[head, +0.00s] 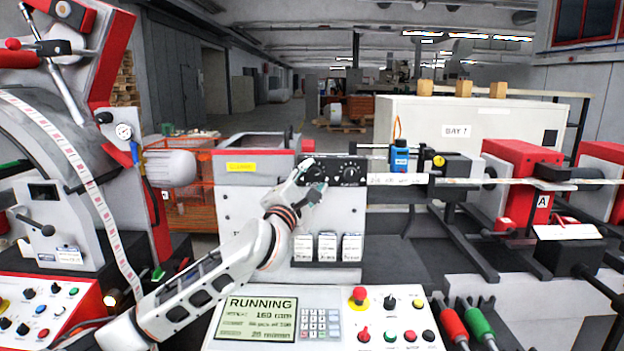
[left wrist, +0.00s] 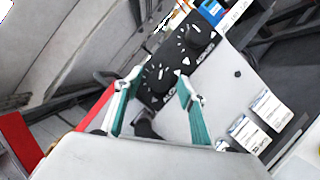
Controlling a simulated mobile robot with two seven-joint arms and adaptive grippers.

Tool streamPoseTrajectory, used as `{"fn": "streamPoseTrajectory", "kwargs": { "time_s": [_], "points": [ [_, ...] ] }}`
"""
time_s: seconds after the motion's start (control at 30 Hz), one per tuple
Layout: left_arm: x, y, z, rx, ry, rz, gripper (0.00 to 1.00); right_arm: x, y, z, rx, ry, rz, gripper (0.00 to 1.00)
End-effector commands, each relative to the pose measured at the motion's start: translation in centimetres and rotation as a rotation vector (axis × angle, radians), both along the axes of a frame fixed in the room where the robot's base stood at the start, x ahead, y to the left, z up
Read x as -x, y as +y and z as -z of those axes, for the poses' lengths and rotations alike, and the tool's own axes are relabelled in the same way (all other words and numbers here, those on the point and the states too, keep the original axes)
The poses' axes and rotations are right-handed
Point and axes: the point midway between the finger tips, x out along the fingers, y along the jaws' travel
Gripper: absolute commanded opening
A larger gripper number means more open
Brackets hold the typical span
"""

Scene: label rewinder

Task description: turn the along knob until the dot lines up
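A black panel holds two round black knobs with white tick marks. The left one, which looks like the along knob (head: 313,172), is partly covered by my left gripper (head: 314,184) in the head view. In the left wrist view this knob (left wrist: 160,78) shows beyond and between the fingertips of my left gripper (left wrist: 159,80), which stand apart. I cannot tell whether a finger touches it. The right knob (head: 350,173) is uncovered and also shows in the left wrist view (left wrist: 197,38). The labels and dot are too small to read surely. My right gripper is out of view.
A blue sensor (head: 400,158) stands right of the panel by the label web. White cards (head: 327,247) hang below the panel. A console with a RUNNING screen (head: 258,318) and push buttons lies in front. A big label roll (head: 50,150) stands at left.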

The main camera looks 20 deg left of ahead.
Motion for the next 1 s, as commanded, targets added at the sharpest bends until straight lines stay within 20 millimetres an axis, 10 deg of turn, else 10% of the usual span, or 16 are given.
{"fn": "streamPoseTrajectory", "kwargs": {
  "time_s": [0.43, 1.0],
  "points": [
    [1.1, 0.1, 0.0, -0.001, -0.004, 0.001, 0.40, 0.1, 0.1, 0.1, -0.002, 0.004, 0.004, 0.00],
    [10.8, 0.7, 2.0, -0.001, -0.001, 0.000, 0.40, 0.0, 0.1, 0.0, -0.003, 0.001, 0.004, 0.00]
  ]
}}
